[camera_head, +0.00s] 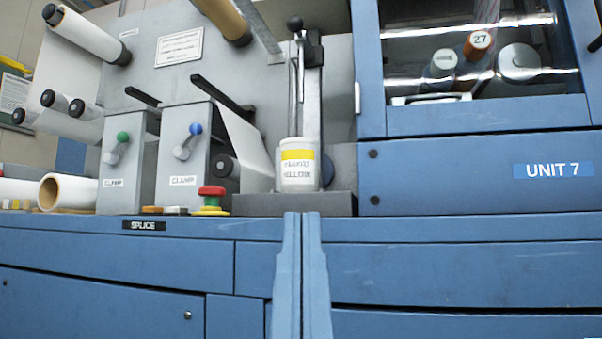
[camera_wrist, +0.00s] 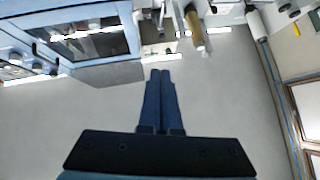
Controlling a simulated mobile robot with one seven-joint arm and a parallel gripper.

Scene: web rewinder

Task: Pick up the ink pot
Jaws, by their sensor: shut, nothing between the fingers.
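The ink pot (camera_head: 298,164) is a white cup with a yellow band and a label reading YELLOW. It stands upright in the head view on a dark grey ledge (camera_head: 262,204), in front of a vertical metal post. My gripper (camera_head: 302,214) shows as two blue fingers rising from the bottom of the head view, with tips just below the pot in the picture. In the wrist view my gripper (camera_wrist: 160,72) has its fingers together, with nothing between them. It is apart from the pot. I cannot make out the pot in the wrist view.
A red stop button (camera_head: 211,198) and two clamp boxes (camera_head: 182,168) with levers stand left of the pot. The blue UNIT 7 cabinet (camera_head: 480,170) is at right. A paper roll (camera_head: 66,192) lies at far left.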

